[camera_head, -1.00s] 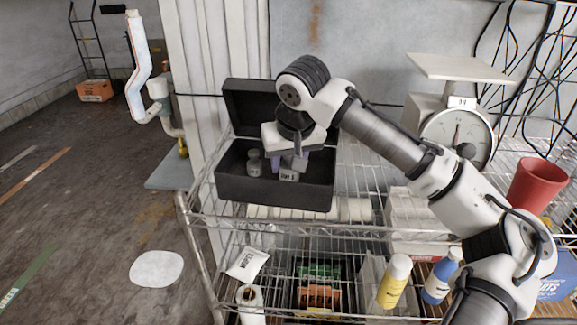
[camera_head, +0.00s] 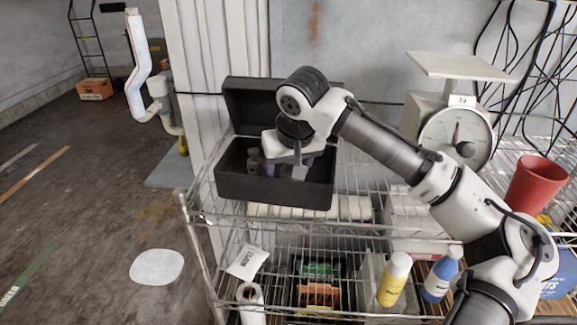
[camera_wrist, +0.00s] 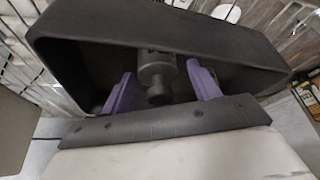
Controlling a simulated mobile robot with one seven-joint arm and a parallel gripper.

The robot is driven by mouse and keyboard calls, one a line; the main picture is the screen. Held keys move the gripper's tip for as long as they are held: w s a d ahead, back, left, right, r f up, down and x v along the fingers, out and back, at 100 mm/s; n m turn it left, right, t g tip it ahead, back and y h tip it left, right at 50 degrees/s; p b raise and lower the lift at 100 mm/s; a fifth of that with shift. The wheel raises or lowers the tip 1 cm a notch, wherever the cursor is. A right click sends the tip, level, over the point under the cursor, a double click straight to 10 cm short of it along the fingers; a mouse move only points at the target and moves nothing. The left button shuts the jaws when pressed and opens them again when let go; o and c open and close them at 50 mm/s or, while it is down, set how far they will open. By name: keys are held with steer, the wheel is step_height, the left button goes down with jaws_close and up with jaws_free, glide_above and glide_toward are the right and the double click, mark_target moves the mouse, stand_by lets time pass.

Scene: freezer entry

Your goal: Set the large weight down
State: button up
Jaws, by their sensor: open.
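The large weight (camera_wrist: 157,72), a grey metal cylinder with a knob, is inside the open black case in the wrist view, between the two purple fingers of my gripper (camera_wrist: 160,80). The fingers are open, with visible gaps on both sides of the weight. In the head view my gripper (camera_head: 285,168) reaches down into the case (camera_head: 275,193), and its wrist and fingers hide most of that weight. A smaller grey weight (camera_head: 254,161) stands in the case to the left of the gripper. The weight's base is hard to see.
The case stands on a wire shelf (camera_head: 270,222) with its lid (camera_head: 250,103) raised behind. A dial scale (camera_head: 450,125) and a red cup (camera_head: 535,185) stand to the right. Bottles (camera_head: 394,280) sit on the lower shelf. The case walls closely surround my gripper.

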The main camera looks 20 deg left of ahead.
steer(key=b+v, duration=0.1)
steer(key=v, duration=1.1)
